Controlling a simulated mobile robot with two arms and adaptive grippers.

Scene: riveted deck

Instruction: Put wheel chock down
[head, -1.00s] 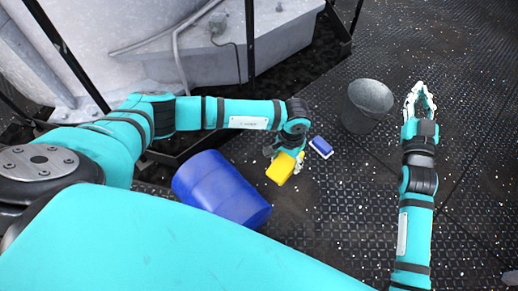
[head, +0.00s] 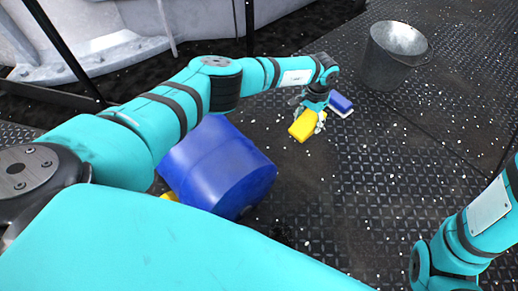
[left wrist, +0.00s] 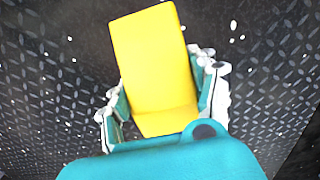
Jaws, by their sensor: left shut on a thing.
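The yellow wheel chock (head: 304,126) is in my left gripper (head: 318,113), low over the dark deck. In the left wrist view the chock (left wrist: 150,55) sits between the two fingers of the left gripper (left wrist: 162,100), which is shut on it. Its broad yellow face points toward that camera and its lower end is partly hidden by my gripper. Whether the chock touches the deck I cannot tell. My right gripper is outside the head view; only part of that arm shows at the lower right.
A blue and white brush-like item (head: 340,103) lies just beyond the left gripper. A grey metal bucket (head: 393,62) stands behind it. A blue barrel (head: 218,168) lies near my left arm, with a bit of yellow (head: 170,196) beside it. The deck right of the chock is open.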

